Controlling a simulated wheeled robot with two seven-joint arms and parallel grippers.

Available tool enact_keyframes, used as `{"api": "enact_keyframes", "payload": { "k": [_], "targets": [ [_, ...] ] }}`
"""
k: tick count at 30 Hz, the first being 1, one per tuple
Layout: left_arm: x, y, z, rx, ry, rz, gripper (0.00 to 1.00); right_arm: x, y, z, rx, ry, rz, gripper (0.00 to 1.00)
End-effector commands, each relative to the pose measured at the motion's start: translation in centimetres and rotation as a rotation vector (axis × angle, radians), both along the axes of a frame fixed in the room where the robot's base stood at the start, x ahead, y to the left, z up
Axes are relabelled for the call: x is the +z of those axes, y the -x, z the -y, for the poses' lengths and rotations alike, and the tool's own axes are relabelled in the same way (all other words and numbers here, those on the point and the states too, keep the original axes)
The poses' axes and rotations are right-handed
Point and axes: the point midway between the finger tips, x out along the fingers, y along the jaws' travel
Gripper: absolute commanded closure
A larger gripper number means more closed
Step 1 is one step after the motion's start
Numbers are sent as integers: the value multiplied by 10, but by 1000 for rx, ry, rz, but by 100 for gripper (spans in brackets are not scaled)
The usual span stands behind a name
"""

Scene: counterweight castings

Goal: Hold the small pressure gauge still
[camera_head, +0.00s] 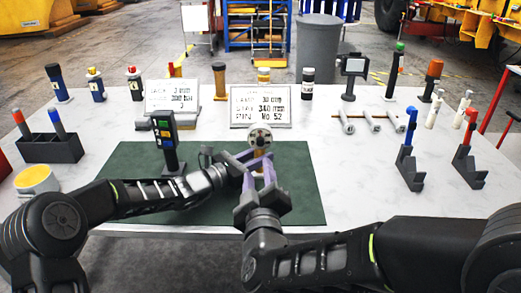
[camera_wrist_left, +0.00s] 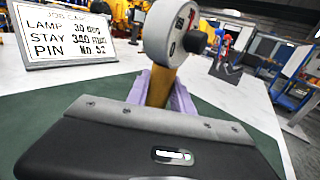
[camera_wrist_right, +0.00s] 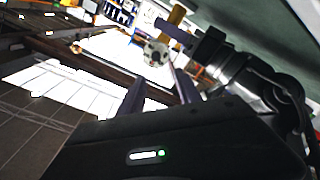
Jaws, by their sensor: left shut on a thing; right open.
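The small pressure gauge (camera_head: 260,137) has a round grey head on a brass stem and stands upright over the green mat. My left gripper (camera_head: 257,161) is shut on the brass stem, below the head. In the left wrist view the stem (camera_wrist_left: 160,86) sits between the purple fingers, with the head (camera_wrist_left: 168,28) above them. My right gripper (camera_head: 260,177) is open in front of the gauge, its fingers pointing at it. In the right wrist view the gauge head (camera_wrist_right: 157,54) shows beyond the open fingers, apart from them.
The dark green mat (camera_head: 303,200) lies on a pale table. A remote-like unit with coloured buttons (camera_head: 164,130) stands left of the gauge. Two job cards (camera_head: 261,106) (camera_head: 172,96) stand behind.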

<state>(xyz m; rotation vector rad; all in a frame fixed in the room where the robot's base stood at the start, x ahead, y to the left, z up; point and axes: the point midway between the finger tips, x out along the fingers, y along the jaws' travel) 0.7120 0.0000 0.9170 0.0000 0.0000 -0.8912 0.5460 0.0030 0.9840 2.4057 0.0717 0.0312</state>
Motion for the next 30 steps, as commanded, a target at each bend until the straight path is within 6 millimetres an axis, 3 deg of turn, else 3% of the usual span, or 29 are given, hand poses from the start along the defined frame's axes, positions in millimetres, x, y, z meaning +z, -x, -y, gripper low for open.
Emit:
{"api": "enact_keyframes", "payload": {
  "k": [9, 23, 30],
  "targets": [
    [0, 0, 0, 0, 0, 0, 100, -3, 8, 8, -34, -395, -21, 59],
    [0, 0, 0, 0, 0, 0, 100, -3, 4, 8, -35, -422, -20, 59],
    [0, 0, 0, 0, 1, 1, 100, -3, -23, 8, -36, -421, -20, 59]
  ]
}}
